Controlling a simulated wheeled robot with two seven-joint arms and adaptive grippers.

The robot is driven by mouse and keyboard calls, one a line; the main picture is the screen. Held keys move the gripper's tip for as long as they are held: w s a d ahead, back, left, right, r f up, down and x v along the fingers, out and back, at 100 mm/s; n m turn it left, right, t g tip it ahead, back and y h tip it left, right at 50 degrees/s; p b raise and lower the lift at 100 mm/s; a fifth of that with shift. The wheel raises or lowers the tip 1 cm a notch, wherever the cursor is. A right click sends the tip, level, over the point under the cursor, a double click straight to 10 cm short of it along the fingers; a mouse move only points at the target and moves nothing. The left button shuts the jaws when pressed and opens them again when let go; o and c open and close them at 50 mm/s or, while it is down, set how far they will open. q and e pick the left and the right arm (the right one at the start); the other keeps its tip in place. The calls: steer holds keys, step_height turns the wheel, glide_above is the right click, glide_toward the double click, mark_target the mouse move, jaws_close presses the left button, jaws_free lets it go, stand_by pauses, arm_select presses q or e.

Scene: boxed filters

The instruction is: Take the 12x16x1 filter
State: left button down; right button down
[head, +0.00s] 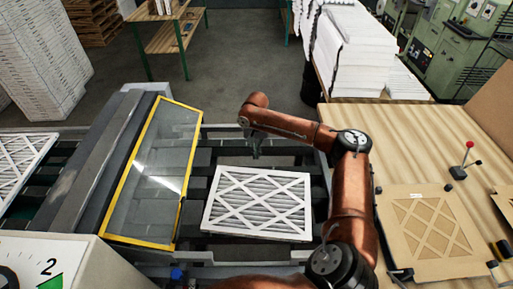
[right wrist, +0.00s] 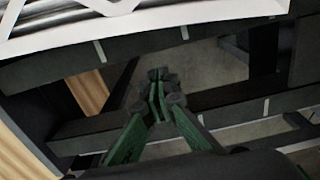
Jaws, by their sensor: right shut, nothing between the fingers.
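A white-framed pleated filter with a lattice face (head: 258,203) lies flat on the dark conveyor in the middle of the head view. Its white edge also shows at the top left of the right wrist view (right wrist: 185,14). No size label is readable on it. My right gripper (head: 256,153) is above the conveyor, just beyond the filter's far edge, apart from it. In the right wrist view its green fingers (right wrist: 158,78) meet at the tips with nothing between them. My left gripper is not in view.
A yellow-framed clear panel (head: 150,165) stands left of the filter. Another filter (head: 20,160) lies at the far left. A wooden table (head: 390,165) at right bears a cardboard frame (head: 430,222) and a red-knobbed lever (head: 463,160). White stacks (head: 365,60) stand behind.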

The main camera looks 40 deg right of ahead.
mark_target(256, 175)
steer(key=s+a+f, duration=0.2)
steer(key=f, duration=0.1)
steer(key=shift+s+a+p, duration=0.1)
steer(key=shift+s+p, duration=0.25)
steer(key=shift+p, duration=0.05)
steer(key=shift+s+a+f, duration=0.1)
steer(key=shift+s+a, duration=0.1)
steer(key=shift+a, duration=0.05)
steer(key=s+a+p, duration=0.1)
steer(key=p, duration=0.2)
steer(key=s+a+p, duration=0.1)
steer(key=p, duration=0.2)
steer(key=shift+s+r, duration=0.35)
steer(key=shift+s+a+f+p, duration=0.15)
steer(key=shift+s+a+p, duration=0.2)
steer(key=shift+p, duration=0.4)
steer(key=shift+f, duration=0.15)
